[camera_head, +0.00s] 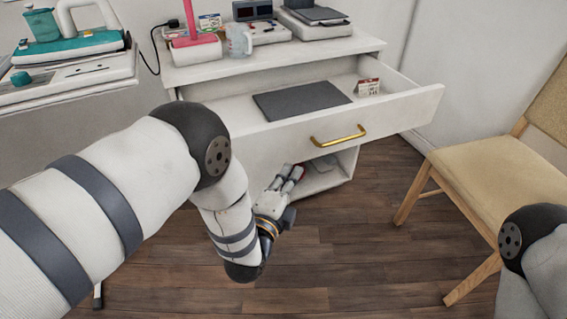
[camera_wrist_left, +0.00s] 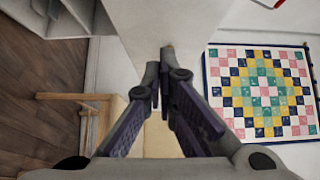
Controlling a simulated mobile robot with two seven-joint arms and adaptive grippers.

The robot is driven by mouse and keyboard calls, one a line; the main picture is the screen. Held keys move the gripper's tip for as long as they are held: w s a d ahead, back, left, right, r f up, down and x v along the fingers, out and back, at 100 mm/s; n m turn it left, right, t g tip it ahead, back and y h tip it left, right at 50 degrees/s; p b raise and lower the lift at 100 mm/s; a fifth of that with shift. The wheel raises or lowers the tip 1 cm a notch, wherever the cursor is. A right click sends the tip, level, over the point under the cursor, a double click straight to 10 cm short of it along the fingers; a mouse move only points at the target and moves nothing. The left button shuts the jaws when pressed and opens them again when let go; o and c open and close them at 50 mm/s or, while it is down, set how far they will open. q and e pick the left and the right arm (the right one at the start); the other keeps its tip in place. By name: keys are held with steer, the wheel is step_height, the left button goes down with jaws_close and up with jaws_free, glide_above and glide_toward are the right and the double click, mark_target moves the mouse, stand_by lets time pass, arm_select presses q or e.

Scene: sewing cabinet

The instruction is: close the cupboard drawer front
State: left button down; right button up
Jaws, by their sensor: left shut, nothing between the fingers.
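The white drawer front (camera_head: 410,112) with a brass handle (camera_head: 338,135) is pulled out from the white cabinet in the head view. Inside the open drawer lie a dark grey flat mat (camera_head: 301,99) and a small card of notions (camera_head: 368,87). My left gripper (camera_head: 291,172) is below and left of the handle, in front of the open lower compartment, apart from the handle as far as I can see. Its fingers are shut with nothing between them; the wrist view shows them too (camera_wrist_left: 164,62). In that view a pale panel (camera_wrist_left: 150,22) is just beyond the fingertips. My right gripper is out of sight.
A wooden chair (camera_head: 494,165) with a tan seat stands to the right of the drawer. An ironing station (camera_head: 70,68) is at the left. The cabinet top holds a pink-and-white device (camera_head: 196,50), a measuring jug (camera_head: 239,40) and scales. A quilt (camera_wrist_left: 262,92) shows in the wrist view.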

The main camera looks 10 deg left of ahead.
mark_target(292, 149)
arm_select(q)
steer(key=shift+w+a, duration=0.35)
steer(key=shift+w, duration=0.35)
steer(key=shift+w+a, duration=0.35)
steer(key=shift+w, duration=0.35)
steer(key=shift+w+a, duration=0.35)
steer(key=shift+w, duration=0.35)
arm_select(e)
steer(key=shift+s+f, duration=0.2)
